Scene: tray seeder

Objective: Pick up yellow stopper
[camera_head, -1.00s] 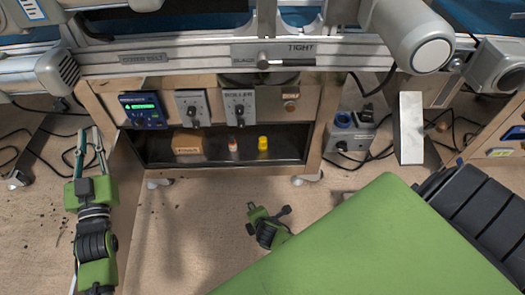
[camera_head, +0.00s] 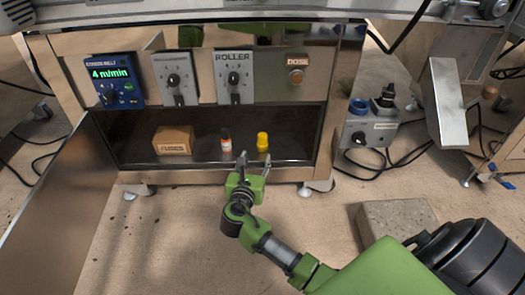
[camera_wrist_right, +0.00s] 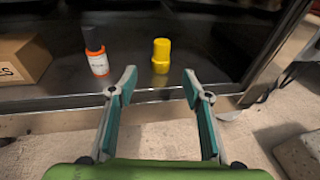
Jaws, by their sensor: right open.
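The yellow stopper (camera_head: 262,142) stands upright on the dark shelf inside the open cabinet. It also shows in the right wrist view (camera_wrist_right: 161,56), beyond and between the fingertips. My right gripper (camera_head: 254,160) is open and empty just in front of the shelf's front edge, with its fingers pointing at the shelf; the right wrist view shows its two spread fingers (camera_wrist_right: 160,86). The gripper is apart from the stopper. My left gripper is not in view.
A cardboard fuses box (camera_head: 173,140) sits further left. The shelf (camera_head: 200,158) has a metal front lip, and an open door (camera_head: 60,200) stands at left. A concrete block (camera_head: 397,217) lies on the floor at right.

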